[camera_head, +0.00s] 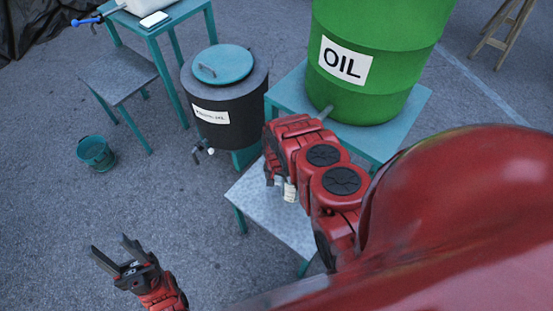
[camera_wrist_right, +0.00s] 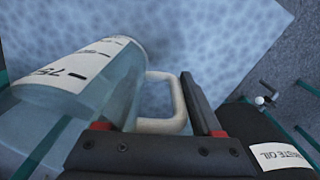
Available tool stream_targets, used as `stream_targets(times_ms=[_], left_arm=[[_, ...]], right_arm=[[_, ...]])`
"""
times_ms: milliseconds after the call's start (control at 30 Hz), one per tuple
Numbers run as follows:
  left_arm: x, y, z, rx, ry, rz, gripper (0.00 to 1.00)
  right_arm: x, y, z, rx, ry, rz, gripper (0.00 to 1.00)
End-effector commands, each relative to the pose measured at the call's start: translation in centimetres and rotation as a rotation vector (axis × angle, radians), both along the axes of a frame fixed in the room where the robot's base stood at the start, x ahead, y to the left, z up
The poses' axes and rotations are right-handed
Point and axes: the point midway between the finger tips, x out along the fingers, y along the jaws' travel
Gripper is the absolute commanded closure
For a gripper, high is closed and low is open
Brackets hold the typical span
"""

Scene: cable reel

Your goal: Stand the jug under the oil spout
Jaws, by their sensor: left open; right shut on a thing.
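A pale, see-through jug (camera_wrist_right: 85,85) with a white scale label fills the left of the right wrist view. My right gripper (camera_wrist_right: 170,110) is shut on its light handle (camera_wrist_right: 165,125). In the head view my right arm hides most of the jug; a small pale piece with markings (camera_head: 290,190) shows below the wrist. The green oil drum (camera_head: 380,60) stands on a teal table, and its grey spout (camera_head: 325,112) shows just above my right wrist. A lower grey stand (camera_head: 270,220) is below the spout. My left gripper (camera_head: 128,262) is open and empty over the floor.
A dark waste oil container (camera_head: 228,100) with a teal lid stands left of the drum. A teal bucket (camera_head: 96,152) is on the floor. A step table (camera_head: 118,75) and a wooden stool (camera_head: 495,35) stand farther back.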

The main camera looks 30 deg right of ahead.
Motion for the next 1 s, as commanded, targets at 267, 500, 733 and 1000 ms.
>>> stream_targets(times_ms=[267,500,733,1000], left_arm=[[0.0,0.0,-0.2,0.0,0.0,0.0,0.5],[0.0,0.0,-0.2,0.0,0.0,0.0,0.5],[0.0,0.0,-0.3,0.0,0.0,0.0,0.5],[0.0,0.0,-0.8,0.0,0.0,0.0,0.5]], right_arm=[[0.0,0.0,-0.3,0.0,0.0,0.0,0.15],[0.0,0.0,-0.3,0.0,0.0,0.0,0.0],[0.0,0.0,0.2,-0.001,0.002,0.0,0.0],[0.1,0.0,3.0,-0.001,0.001,-0.001,0.0]])
